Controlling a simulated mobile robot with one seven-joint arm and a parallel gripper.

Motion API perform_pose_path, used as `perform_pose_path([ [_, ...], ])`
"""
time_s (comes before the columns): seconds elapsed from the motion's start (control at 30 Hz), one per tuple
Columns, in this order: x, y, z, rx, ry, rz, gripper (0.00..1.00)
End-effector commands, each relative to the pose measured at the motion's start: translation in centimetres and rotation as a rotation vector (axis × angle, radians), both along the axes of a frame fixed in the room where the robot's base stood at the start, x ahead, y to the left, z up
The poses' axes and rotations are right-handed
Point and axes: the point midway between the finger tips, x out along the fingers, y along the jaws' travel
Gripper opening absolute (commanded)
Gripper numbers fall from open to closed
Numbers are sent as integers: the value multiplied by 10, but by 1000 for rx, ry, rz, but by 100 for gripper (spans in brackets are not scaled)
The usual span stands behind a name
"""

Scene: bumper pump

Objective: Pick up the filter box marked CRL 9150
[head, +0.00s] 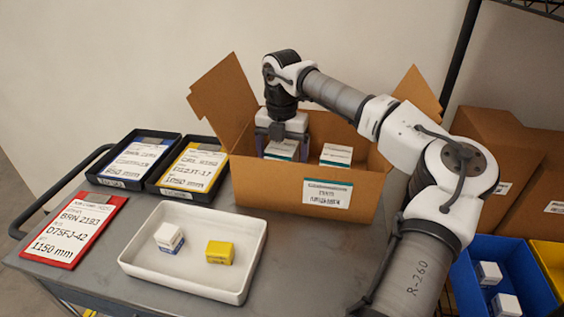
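An open cardboard carton (303,187) stands at the back of the grey cart, with a label on its front too blurred to read. Inside it are a white and teal filter box (281,151) at the left and a similar filter box (336,155) at the right. I cannot read CRL 9150 on either. My gripper (283,140) points down into the carton, with its fingers at the sides of the left filter box. Whether the fingers touch or grip that box is not clear. The lower part of the box is hidden by the carton's front wall.
A white tray (140,265) in front holds a white and blue box (170,239) and a yellow box (220,252). Two black trays (150,188) with cards and a red clipboard (74,229) lie left. A blue bin (467,285) stands right. The carton flaps stand up around my arm.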

Motion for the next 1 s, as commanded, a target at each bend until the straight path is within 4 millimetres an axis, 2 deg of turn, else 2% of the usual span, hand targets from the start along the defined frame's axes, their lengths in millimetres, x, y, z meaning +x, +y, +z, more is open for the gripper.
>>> perform_pose_path([
  [0.1, 0, 0, -8, 1, 0, 1, 87],
  [0.27, 0, 0, -8, 1, -1, 0, 87],
  [0.73, 0, 0, -8, 1, -1, 1, 27],
  [1.0, 0, 0, -6, 1, -3, 1, 25],
])
